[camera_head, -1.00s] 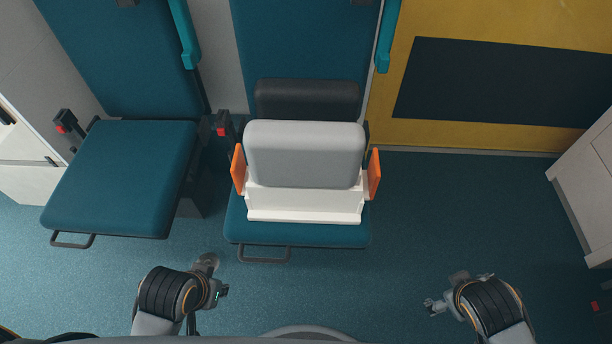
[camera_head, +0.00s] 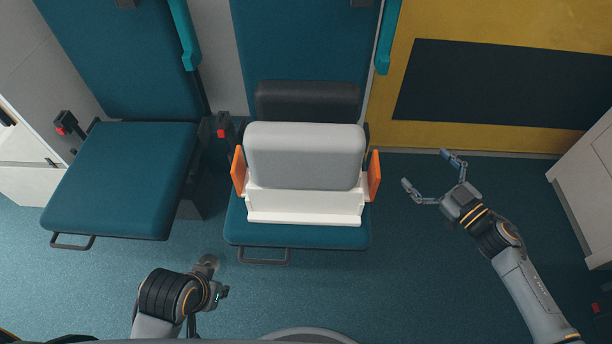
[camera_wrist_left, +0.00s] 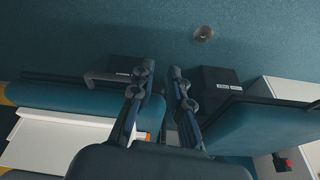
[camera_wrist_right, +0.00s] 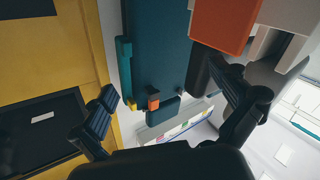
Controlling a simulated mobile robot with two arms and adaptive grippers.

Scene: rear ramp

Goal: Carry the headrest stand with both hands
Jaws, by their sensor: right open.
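The headrest stand is a grey padded block on a white base (camera_head: 305,203) with an upright orange handle on each side. It stands on the middle teal seat. The left orange handle (camera_head: 238,170) and right orange handle (camera_head: 374,175) are both free. My right gripper (camera_head: 428,170) is open and empty to the right of the right handle, apart from it; that handle shows close up in the right wrist view (camera_wrist_right: 224,20). My left gripper (camera_head: 222,292) is low at the left, in front of the seats. Its fingers (camera_wrist_left: 160,70) are slightly apart with nothing between.
The middle seat (camera_head: 300,234) has a metal front loop. An empty teal seat (camera_head: 120,175) is at the left. A black pad (camera_head: 307,95) is behind the stand. A white cabinet (camera_head: 590,180) stands at the far right. The floor in front and right is clear.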

